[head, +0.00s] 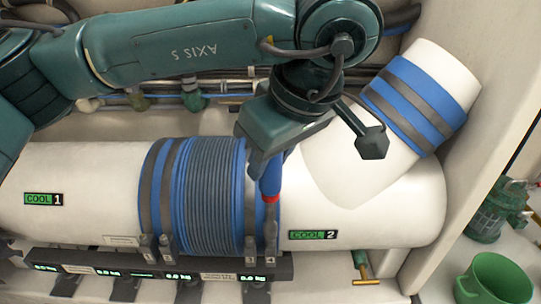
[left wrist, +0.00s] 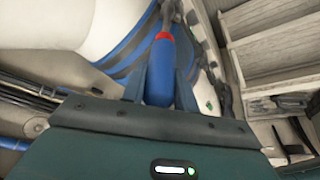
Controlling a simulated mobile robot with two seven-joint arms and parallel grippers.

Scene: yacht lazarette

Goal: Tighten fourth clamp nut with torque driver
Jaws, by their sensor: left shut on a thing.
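My left gripper (head: 262,168) is shut on the torque driver (head: 271,182), which has a blue handle and a red collar. It points down toward the rightmost clamp nut (head: 270,240) on the blue ribbed hose (head: 208,190); I cannot tell whether the tip is seated. In the left wrist view, the driver's blue handle (left wrist: 159,75) sits between the two fingers of my left gripper (left wrist: 160,88), with the red collar beyond. Other clamp hardware (head: 147,248) stands along the hose's lower edge. My right gripper is not in view.
White pipes marked COOL 1 (head: 75,195) and COOL 2 (head: 380,225) flank the hose. A rail with green readouts (head: 130,268) runs below. A branch pipe with a blue sleeve (head: 415,98) rises at right. A green mug (head: 495,280) and lantern-like object (head: 492,212) stand beyond a partition.

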